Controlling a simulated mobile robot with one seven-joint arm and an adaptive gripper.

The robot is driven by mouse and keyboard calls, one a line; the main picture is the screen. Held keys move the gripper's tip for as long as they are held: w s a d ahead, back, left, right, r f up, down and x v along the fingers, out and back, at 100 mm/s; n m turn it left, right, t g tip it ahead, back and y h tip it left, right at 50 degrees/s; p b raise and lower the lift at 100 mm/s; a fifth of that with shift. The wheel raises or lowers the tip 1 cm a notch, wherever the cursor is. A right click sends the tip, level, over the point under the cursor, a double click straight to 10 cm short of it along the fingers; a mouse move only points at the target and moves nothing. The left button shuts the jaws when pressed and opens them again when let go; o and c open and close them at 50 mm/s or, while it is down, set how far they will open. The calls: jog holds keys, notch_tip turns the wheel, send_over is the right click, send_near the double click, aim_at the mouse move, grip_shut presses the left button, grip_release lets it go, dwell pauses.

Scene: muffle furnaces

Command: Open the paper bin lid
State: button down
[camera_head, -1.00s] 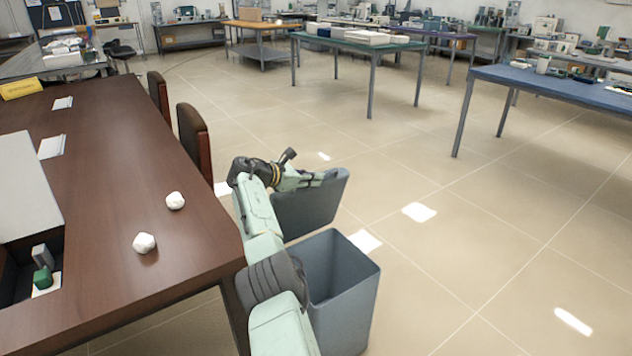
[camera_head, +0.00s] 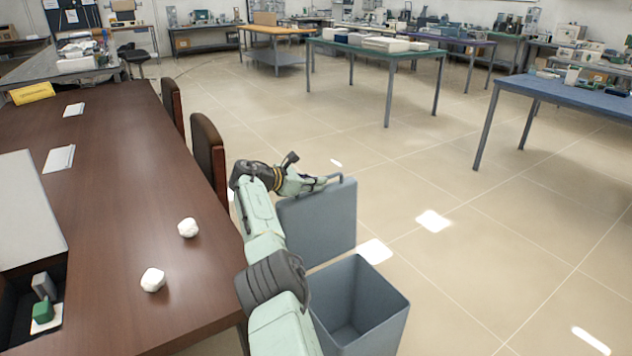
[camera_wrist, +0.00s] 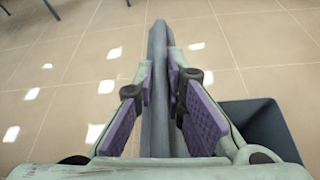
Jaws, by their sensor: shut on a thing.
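The paper bin (camera_head: 362,312) is a grey-blue square bin on the floor, right of the brown table, and its inside shows empty. Its lid (camera_head: 322,222) is a flat grey panel standing about upright behind the bin's mouth. My gripper (camera_head: 326,182) is at the lid's upper edge. In the wrist view my gripper (camera_wrist: 160,85) has its purple-padded fingers on both sides of the lid (camera_wrist: 157,45), seen edge-on. The bin (camera_wrist: 258,122) also shows at the right there. Whether the lid joins the bin at the hinge is hidden by my arm.
The brown table (camera_head: 120,210) bears two crumpled white balls (camera_head: 153,279) near its right edge. Chairs (camera_head: 209,155) stand along that table. A blue-topped table (camera_head: 570,92) is at the right. The floor (camera_head: 480,240) right of the bin is clear.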

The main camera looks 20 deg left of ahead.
dwell(0.3)
jog(key=c, duration=1.7)
grip_release()
jog(key=shift+o, duration=0.2)
jog(key=v, duration=1.2)
jog(key=shift+a, duration=0.1)
